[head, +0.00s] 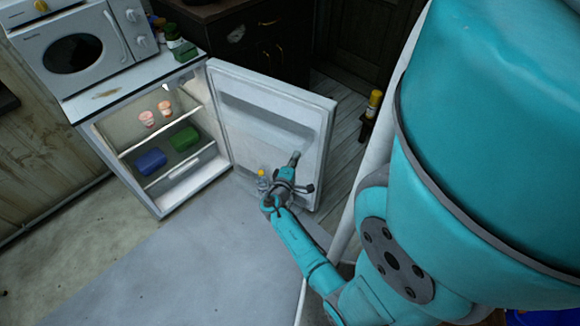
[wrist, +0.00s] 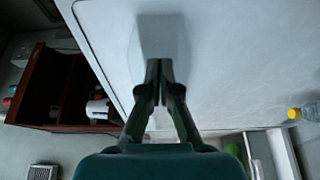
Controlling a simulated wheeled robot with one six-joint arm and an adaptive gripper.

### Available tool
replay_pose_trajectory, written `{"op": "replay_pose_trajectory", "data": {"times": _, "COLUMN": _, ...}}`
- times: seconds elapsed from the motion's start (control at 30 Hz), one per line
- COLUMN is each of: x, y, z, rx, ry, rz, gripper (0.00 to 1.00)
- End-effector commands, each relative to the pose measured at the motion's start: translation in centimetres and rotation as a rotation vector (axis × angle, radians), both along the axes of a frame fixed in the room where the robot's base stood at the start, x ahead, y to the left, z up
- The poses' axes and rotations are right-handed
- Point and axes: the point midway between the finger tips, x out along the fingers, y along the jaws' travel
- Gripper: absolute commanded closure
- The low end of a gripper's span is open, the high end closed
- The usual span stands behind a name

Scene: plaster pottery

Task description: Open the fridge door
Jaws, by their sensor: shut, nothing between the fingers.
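The small white fridge (head: 185,196) stands open at the left in the head view. Its fridge door (head: 240,150) is swung wide out to the right, with its inner side showing. The door also fills much of the wrist view (wrist: 235,60). My gripper (head: 296,156) is in front of the inner side of the door, towards its free edge. In the wrist view my gripper (wrist: 158,70) has its fingers together with nothing between them. I cannot tell whether the fingertips touch the door.
A microwave (head: 75,50) and a green item (head: 182,50) stand on the fridge top. Inside are a blue container (head: 150,162) and a green container (head: 184,138). A yellow-capped bottle (head: 262,182) is by the lower door.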

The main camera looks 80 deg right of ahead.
Motion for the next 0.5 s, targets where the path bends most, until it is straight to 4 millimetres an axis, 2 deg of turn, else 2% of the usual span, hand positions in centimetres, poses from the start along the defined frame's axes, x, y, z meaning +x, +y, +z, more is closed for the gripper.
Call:
{"op": "replay_pose_trajectory", "data": {"times": 0.2, "x": -0.9, "y": -2.1, "z": 0.0, "rx": 0.0, "ry": 0.001, "rz": -0.001, "gripper": 1.0}}
{"op": "replay_pose_trajectory", "data": {"times": 0.5, "x": -1.2, "y": -3.0, "z": 0.0, "rx": 0.0, "ry": 0.0, "rz": 0.001, "gripper": 1.0}}
